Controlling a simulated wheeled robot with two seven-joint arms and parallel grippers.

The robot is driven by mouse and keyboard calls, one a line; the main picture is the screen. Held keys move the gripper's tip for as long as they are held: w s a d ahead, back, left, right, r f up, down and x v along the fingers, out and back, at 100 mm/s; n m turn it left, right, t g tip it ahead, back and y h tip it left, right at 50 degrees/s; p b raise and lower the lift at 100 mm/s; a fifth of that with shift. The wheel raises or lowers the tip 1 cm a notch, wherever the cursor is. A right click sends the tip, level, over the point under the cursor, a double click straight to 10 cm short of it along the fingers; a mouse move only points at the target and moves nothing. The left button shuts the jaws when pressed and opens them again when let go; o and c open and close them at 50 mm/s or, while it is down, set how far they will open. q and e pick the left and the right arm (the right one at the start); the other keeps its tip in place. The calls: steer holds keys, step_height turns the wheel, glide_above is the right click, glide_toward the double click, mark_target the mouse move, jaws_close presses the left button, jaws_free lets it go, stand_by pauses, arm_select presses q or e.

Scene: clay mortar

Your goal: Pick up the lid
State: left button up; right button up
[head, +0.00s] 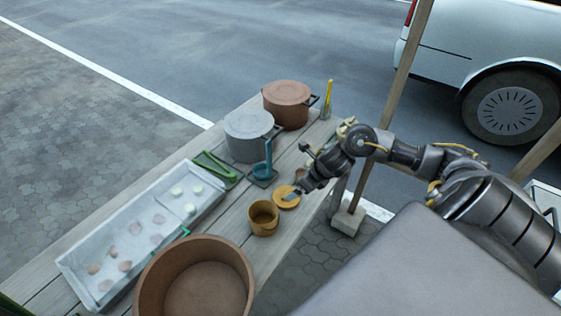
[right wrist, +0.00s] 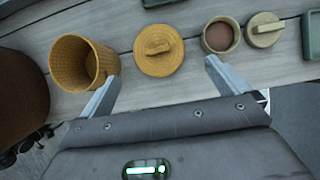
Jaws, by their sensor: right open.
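The lid (head: 287,196) is a round yellow-ochre disc lying on the wooden table. In the right wrist view the lid (right wrist: 159,51) shows a raised knob on top. A matching yellow-ochre pot (head: 263,217) stands open beside it, and it also shows in the right wrist view (right wrist: 84,62). My right gripper (head: 296,193) is over the lid's edge in the head view. In the right wrist view the right gripper (right wrist: 162,76) is open, its fingers spread wide on the near side of the lid, with nothing between them. My left gripper is not in view.
A small cup with brown contents (right wrist: 221,36) and a small lidded piece (right wrist: 265,30) stand right of the lid. A large brown bowl (head: 196,280), a pale tray (head: 77,262), a grey pot (head: 249,136) and a brown pot (head: 288,103) share the table.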

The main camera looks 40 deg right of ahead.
mark_target(287, 193)
steer(key=x, duration=0.2)
steer(key=shift+a+f, duration=0.2)
steer(key=shift+f, duration=0.2)
steer(key=shift+x, duration=1.05)
steer(key=shift+w+f, duration=0.2)
steer(key=shift+f, duration=0.05)
steer(key=p+x, duration=0.1)
steer(key=x, duration=0.4)
steer(key=shift+w+a+p, duration=0.1)
steer(key=shift+a+p, duration=0.05)
steer(key=shift+p, duration=0.2)
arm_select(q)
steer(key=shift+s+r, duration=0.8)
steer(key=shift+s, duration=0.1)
arm_select(e)
steer(key=shift+c, duration=0.3)
steer(key=c, duration=0.6)
